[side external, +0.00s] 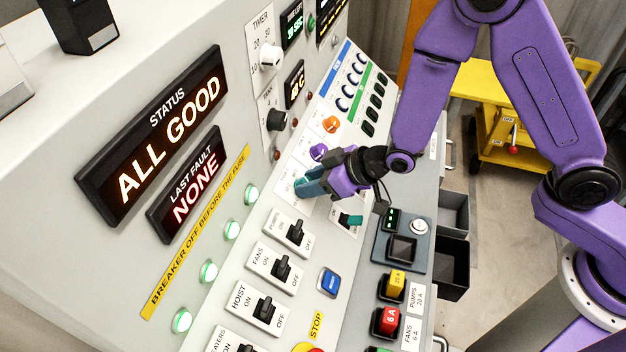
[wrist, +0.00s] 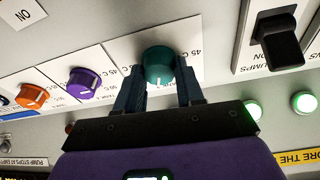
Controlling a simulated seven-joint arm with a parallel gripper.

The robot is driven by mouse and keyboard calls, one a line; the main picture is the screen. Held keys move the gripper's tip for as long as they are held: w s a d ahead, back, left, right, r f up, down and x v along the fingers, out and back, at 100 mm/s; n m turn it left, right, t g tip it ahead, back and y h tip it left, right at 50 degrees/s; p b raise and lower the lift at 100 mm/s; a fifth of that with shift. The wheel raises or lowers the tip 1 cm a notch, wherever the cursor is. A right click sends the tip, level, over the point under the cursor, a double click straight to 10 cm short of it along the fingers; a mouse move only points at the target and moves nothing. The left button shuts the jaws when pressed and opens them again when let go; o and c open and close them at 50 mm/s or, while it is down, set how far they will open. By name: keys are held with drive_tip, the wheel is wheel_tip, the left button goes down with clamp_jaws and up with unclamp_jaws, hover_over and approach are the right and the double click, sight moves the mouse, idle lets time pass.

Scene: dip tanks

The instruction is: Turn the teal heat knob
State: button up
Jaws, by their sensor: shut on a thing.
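The teal heat knob (wrist: 158,66) sits on a white label plate (wrist: 112,47) on the sloped panel. In the wrist view my gripper (wrist: 160,88) has one finger on each side of the knob and is shut on it. The knob's pale pointer mark faces toward my gripper's palm. In the side view my gripper (side external: 304,188) reaches down to the panel from the right, and its fingers hide most of the knob.
A purple knob (side external: 318,152) and an orange knob (side external: 330,124) stand in the same row. The pumps switch (side external: 294,232) is close by, with more switches below it. A teal rocker (side external: 350,219) lies just right of my gripper. A status display (side external: 160,135) reads ALL GOOD.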

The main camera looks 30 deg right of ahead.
drive_tip(key=shift+m, duration=0.9)
drive_tip(key=o, duration=1)
drive_tip(key=shift+o, duration=0.2)
drive_tip(key=shift+r, duration=0.1)
drive_tip(key=v, duration=1.2)
drive_tip(key=shift+s+a, duration=0.1)
drive_tip(key=shift+a, duration=0.05)
drive_tip(key=shift+s, duration=0.1)
